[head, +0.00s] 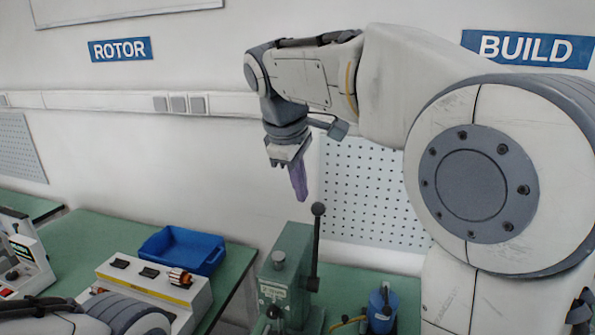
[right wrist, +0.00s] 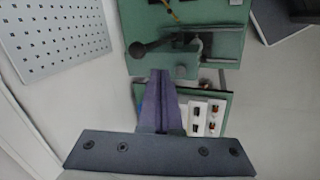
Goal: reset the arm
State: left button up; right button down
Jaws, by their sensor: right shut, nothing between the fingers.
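My right gripper (head: 299,183) hangs fingers down in the head view, high above the workbench and just above the green lever press (head: 288,275). Its purple fingers are shut with nothing between them. In the right wrist view the shut fingers (right wrist: 160,80) point toward the press (right wrist: 186,60) below. My left arm shows only in part at the lower left corner of the head view, and its fingers are not seen.
A blue bin (head: 183,250) stands behind a white test fixture (head: 150,292) on the left green bench. A blue bottle-like item (head: 382,308) stands right of the press. The press lever's black knob (head: 318,209) rises close below the right gripper. A pegboard (head: 370,195) is behind.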

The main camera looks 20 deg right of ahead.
jog(key=v, duration=0.5)
jog(key=s+a+f+y+b, duration=0.1)
jog(key=s+a+f+b, duration=0.1)
jog(key=s+a+f, duration=0.3)
jog(key=s+a+f+g+y+b, duration=0.1)
jog(key=s+a+f, duration=0.1)
jog(key=f, duration=0.5)
jog(key=s+a+f+y+b, duration=0.1)
jog(key=s+a+f+b, duration=0.1)
jog(key=s+a+f, duration=0.35)
pick_arm(q)
notch_tip(320, 180, down, 7)
jog(key=b, duration=0.2)
pick_arm(e)
jog(key=s+f+m+g+y, duration=0.1)
jog(key=s+f+g, duration=0.1)
jog(key=s+f, duration=0.9)
notch_tip(320, 180, down, 4)
jog(key=shift+s+d+r+m, duration=0.2)
jog(key=shift+s+d+m, duration=0.1)
jog(key=shift+d+m, duration=0.1)
pick_arm(q)
jog(key=shift+s+a, duration=0.1)
jog(key=shift+s, duration=0.05)
